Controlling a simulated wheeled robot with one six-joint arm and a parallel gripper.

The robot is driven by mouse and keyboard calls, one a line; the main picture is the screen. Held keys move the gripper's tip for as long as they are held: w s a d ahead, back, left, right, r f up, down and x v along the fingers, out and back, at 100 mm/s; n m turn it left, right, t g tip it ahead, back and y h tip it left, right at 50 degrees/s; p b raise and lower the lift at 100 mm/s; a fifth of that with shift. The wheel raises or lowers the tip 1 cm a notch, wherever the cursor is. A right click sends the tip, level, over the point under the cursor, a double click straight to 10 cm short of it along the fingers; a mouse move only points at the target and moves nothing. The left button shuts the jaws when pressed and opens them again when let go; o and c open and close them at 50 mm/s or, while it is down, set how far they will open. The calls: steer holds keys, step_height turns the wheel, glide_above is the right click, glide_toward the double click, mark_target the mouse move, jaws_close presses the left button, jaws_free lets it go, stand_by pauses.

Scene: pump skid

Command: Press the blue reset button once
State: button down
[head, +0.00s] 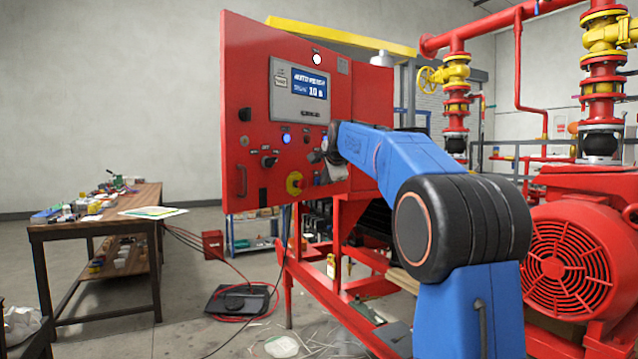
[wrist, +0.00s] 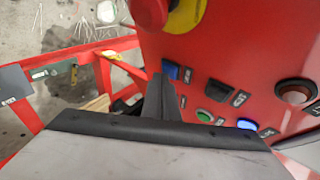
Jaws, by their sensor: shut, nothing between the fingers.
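The red control panel (head: 245,90) carries two blue controls. One is a round, lit blue button (head: 286,138), which also shows at lower right in the wrist view (wrist: 247,124). The other is a darker blue, square-looking button (wrist: 171,68) near the yellow-ringed red emergency stop (head: 295,183). I cannot read which label says reset. My gripper (wrist: 158,82) is shut and empty. Its dark fingertips appear just beside the darker blue button in the wrist view; contact cannot be told. In the head view, my arm partly hides that part of the panel.
A green button (wrist: 205,115), a black switch (wrist: 218,90) and a reddish round control (wrist: 295,92) sit close by on the panel. A red motor (head: 570,260) and pipework stand at right. A cluttered workbench (head: 100,220) stands at left. Hoses and debris lie on the floor.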

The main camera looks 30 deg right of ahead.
steer(key=shift+s+d, duration=0.25)
steer(key=shift+s, duration=0.35)
steer(key=s, duration=0.1)
steer(key=s+d, duration=0.1)
steer(key=s, duration=0.1)
steer(key=s+d, duration=0.1)
steer(key=shift+s, duration=0.3)
stand_by(0.8)
steer(key=s+a+f+n+g+y, duration=0.1)
steer(key=s+a+f+n, duration=0.2)
steer(key=s+a+f, duration=0.35)
steer(key=s+a+f+n+g, duration=0.1)
steer(key=s+a+f+n, duration=0.25)
steer(key=s, duration=0.65)
steer(key=s+a+f+n+g+y, duration=0.1)
steer(key=s+a+f+n, duration=0.2)
steer(key=s+a+f, duration=0.4)
steer(key=s+a+f+n+g, duration=0.1)
steer(key=s+f+n, duration=0.3)
steer(key=s+f, duration=0.7)
steer(key=s+a+f+n+g, duration=0.2)
steer(key=s+a+f+n, duration=0.2)
steer(key=s+f, duration=0.7)
steer(key=s+n, duration=0.1)
steer(key=s, duration=0.3)
steer(key=shift+s+g, duration=0.3)
steer(key=shift+s, duration=0.05)
